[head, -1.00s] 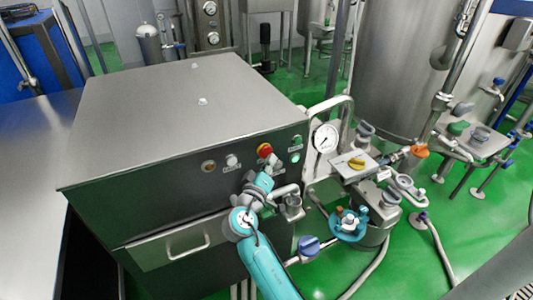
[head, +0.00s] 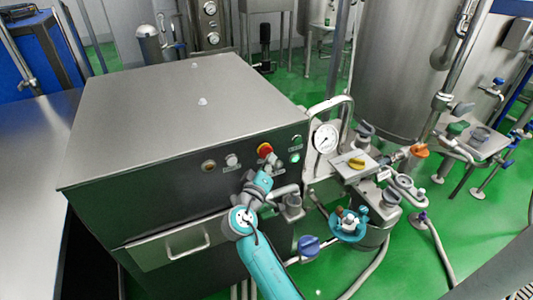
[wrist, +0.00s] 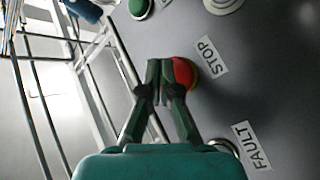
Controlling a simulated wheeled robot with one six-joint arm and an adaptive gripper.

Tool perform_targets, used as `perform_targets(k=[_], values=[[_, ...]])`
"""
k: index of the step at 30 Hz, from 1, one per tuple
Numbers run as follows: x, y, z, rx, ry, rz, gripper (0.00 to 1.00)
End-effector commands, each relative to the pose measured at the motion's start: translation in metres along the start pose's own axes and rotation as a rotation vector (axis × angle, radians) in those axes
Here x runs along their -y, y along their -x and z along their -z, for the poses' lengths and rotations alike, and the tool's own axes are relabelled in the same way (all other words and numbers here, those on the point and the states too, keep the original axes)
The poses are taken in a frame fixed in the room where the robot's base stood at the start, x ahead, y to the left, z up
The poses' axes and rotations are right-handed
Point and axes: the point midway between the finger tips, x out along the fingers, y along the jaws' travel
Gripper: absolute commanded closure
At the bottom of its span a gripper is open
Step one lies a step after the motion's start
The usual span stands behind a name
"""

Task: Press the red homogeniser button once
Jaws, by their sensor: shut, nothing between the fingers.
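The red button (head: 265,149) sits on a yellow collar on the dark front panel of the steel homogeniser cabinet (head: 180,110). In the wrist view the red button (wrist: 184,72) lies just right of my fingertips and is partly hidden by them. The label beside it reads STOP (wrist: 211,58). My gripper (wrist: 160,66) is shut and empty, its tips pointing toward the panel by the button. I cannot tell whether the tips touch it. In the head view my gripper's end is just below the red button.
Other panel controls flank the red one: a lit green button (head: 295,157), a grey knob (head: 232,160) and an amber lamp (head: 208,166). A FAULT label (wrist: 251,146) is near my gripper. Pipework with a pressure gauge (head: 326,138) stands close on the right.

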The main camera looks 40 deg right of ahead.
Motion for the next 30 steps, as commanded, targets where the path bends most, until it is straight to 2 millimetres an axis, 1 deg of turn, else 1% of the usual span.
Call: perform_targets(k=[4, 30], values=[[0.0024, -0.0033, 0.0022, 0.000, 0.000, 0.000, 1.00], [0.0048, -0.0068, 0.0049, 0.000, 0.000, 0.000, 1.00]])
